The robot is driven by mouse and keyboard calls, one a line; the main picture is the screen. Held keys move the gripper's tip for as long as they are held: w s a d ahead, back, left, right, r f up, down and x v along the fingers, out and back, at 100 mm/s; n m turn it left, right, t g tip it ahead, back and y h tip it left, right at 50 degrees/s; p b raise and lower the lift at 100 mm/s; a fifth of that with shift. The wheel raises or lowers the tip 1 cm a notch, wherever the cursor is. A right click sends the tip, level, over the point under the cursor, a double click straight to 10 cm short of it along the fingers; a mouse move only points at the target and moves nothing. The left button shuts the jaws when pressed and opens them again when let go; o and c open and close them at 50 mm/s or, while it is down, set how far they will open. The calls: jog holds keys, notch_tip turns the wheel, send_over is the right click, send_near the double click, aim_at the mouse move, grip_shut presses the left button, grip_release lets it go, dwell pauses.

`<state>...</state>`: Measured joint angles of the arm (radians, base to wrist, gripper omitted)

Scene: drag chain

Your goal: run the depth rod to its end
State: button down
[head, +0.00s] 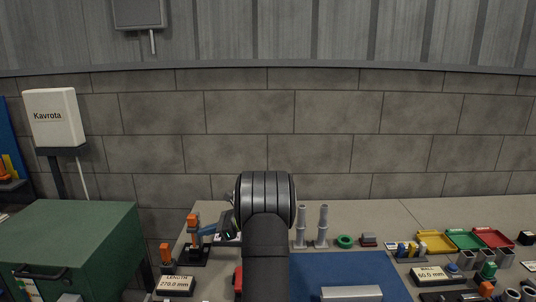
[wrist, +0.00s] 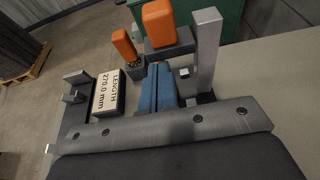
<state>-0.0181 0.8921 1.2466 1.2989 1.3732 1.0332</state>
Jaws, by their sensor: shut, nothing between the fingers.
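My gripper shows in the wrist view as two blue fingers (wrist: 160,72) pressed together with nothing between them. Their tips are close to a dark mount carrying a large orange block (wrist: 158,22); I cannot tell whether they touch it. In the head view the gripper (head: 212,229) is left of my arm, beside the orange-topped stand (head: 193,219) on a dark base. A smaller orange piece (wrist: 123,44) stands to its left. A LENGTH sign (wrist: 108,92) reads 270.0 mm. I cannot make out the depth rod for certain in either view.
A grey upright (wrist: 207,45) stands close right of the fingers, and a grey bracket (wrist: 76,84) is at left. A green cabinet (head: 70,245) is left of the bench. Two grey posts (head: 311,226), a blue mat (head: 335,268) and coloured trays (head: 465,238) lie to the right.

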jog(key=shift+a+f, duration=0.55)
jog(key=shift+f, duration=0.05)
jog(key=c, duration=1.6)
grip_release()
jog(key=shift+d+r, duration=0.1)
jog(key=shift+d, duration=0.05)
jog(key=shift+o, duration=0.8)
jog(key=shift+d+h, duration=0.1)
jog(key=shift+h, duration=0.2)
jog(key=h, duration=0.9)
send_near(192, 215)
jog(key=x, duration=1)
jog(key=shift+s, duration=0.1)
